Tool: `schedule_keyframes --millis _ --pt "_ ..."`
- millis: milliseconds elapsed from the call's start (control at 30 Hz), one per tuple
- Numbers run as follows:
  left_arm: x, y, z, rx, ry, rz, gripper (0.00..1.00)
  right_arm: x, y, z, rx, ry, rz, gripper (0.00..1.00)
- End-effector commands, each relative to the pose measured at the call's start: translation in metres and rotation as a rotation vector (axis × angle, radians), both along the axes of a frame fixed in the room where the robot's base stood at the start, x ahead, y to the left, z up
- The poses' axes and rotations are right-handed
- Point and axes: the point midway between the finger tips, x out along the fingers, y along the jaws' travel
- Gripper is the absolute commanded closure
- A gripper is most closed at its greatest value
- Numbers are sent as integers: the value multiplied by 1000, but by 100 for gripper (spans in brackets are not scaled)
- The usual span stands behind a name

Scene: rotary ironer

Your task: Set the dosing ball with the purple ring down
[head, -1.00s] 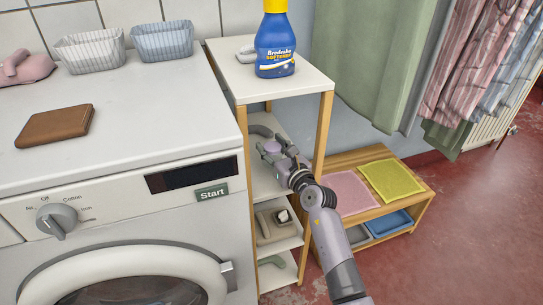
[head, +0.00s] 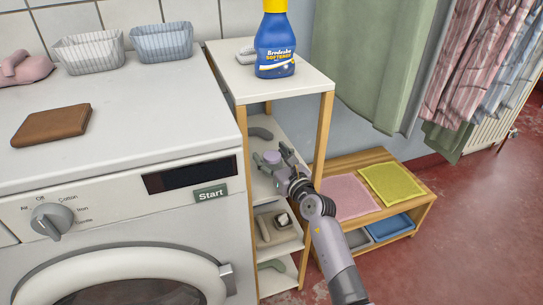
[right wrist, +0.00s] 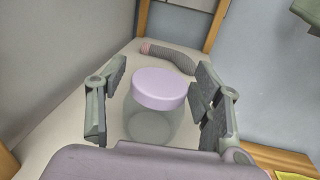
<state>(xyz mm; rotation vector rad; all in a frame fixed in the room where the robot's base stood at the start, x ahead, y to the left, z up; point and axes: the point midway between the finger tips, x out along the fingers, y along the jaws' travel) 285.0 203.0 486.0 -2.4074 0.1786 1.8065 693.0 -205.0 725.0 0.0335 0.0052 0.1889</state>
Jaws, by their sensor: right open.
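The dosing ball (head: 271,157), pale and see-through with a purple top, stands upright on the upper inner shelf (head: 262,187) of the narrow wooden rack. In the right wrist view the dosing ball (right wrist: 160,115) sits between the two fingers, with a visible gap at each side near its purple part. My right gripper (right wrist: 158,80) is open around it. In the head view my right gripper (head: 273,161) reaches into the rack from the front right. The ball's lower front is hidden by my gripper's body in the wrist view. My left gripper is in neither view.
A grey ribbed hose (right wrist: 168,54) lies behind the ball on the same shelf. A rack post (head: 323,128) rises close to my right wrist. A blue softener bottle (head: 275,45) stands on the rack top. The washing machine (head: 130,190) borders the rack on the left.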

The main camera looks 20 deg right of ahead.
Motion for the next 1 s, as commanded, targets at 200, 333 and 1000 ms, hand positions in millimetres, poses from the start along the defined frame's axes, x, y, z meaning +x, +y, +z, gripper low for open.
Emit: schedule_keyframes --millis 200,333,1000 --pt "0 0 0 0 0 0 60 0 0 0 0 0 0 39" --pt "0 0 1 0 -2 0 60 -2 -1 1 0 0 0 39" --pt "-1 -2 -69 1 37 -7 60 -111 -21 1 -1 1 0 39"
